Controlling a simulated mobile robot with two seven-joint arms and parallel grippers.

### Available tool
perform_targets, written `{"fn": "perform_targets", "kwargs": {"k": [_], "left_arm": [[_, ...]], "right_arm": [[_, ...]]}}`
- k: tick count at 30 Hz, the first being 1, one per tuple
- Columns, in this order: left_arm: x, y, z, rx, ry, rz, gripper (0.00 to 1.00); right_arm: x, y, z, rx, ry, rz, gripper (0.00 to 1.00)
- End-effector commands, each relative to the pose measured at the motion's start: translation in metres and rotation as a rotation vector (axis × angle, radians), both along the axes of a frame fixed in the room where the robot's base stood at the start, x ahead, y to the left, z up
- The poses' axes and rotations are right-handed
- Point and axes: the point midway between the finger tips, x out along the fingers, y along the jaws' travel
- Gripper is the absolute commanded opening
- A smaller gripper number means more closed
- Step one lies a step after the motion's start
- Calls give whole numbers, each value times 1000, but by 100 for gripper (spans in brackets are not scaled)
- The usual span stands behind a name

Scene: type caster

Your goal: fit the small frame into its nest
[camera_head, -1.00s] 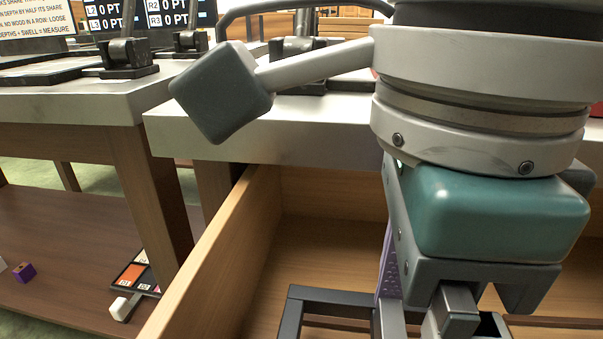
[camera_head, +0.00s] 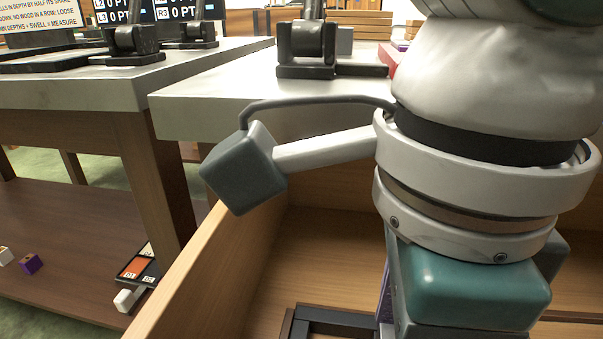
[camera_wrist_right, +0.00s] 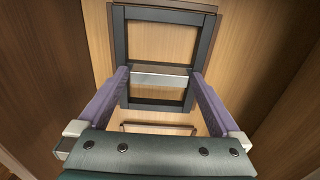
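The small frame (camera_wrist_right: 119,40) is a dark rectangle with a silver crossbar (camera_wrist_right: 160,77), seen in the right wrist view. In the head view, only a corner of the frame (camera_head: 335,317) shows at the bottom, and my right arm hides the rest. My left gripper is not in view.
Wooden walls (camera_head: 215,255) of an open bin stand close on the left. A grey tabletop (camera_head: 215,108) with a black fixture (camera_head: 305,55) lies behind it. A brown lower shelf (camera_head: 70,230) at left holds a purple block (camera_head: 30,263) and a dark tray (camera_head: 138,268).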

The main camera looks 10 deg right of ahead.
Motion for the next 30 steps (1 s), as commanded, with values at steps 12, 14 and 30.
{"fn": "perform_targets", "kwargs": {"k": [12, 14, 30], "left_arm": [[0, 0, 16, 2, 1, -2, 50], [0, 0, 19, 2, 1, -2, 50], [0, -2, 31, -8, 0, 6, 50]], "right_arm": [[1, 0, 46, 1, -6, 1, 100], [1, 1, 60, 2, -6, 2, 100], [0, 0, 123, 0, 0, 0, 100]]}}
